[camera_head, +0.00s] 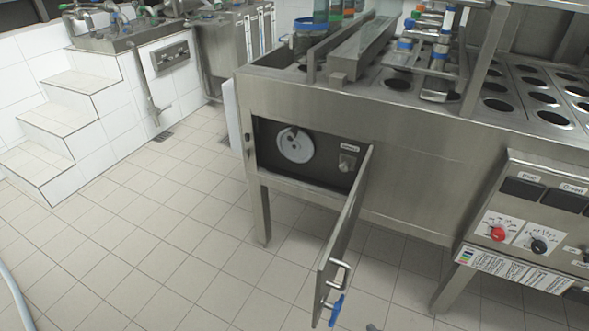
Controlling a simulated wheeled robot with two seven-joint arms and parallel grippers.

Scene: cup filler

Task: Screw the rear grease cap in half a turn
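The steel machine (420,180) has an open compartment (268,165) in its front side. Inside it are a pale round disc (295,145) at the left and a small grey knob-like fitting (346,162) at the right, below a small white label (350,148). The label is too small to read. I cannot tell for sure which part is the rear grease cap; the small fitting may be a grease cap. Neither of my grippers can be made out in this view.
The compartment door (345,240) stands open towards me, with a metal handle (338,273) and a blue piece (336,310) at its lower end. A control panel (530,225) juts out at the right. White tiled steps (75,82) stand far left. The floor (170,230) in front is clear.

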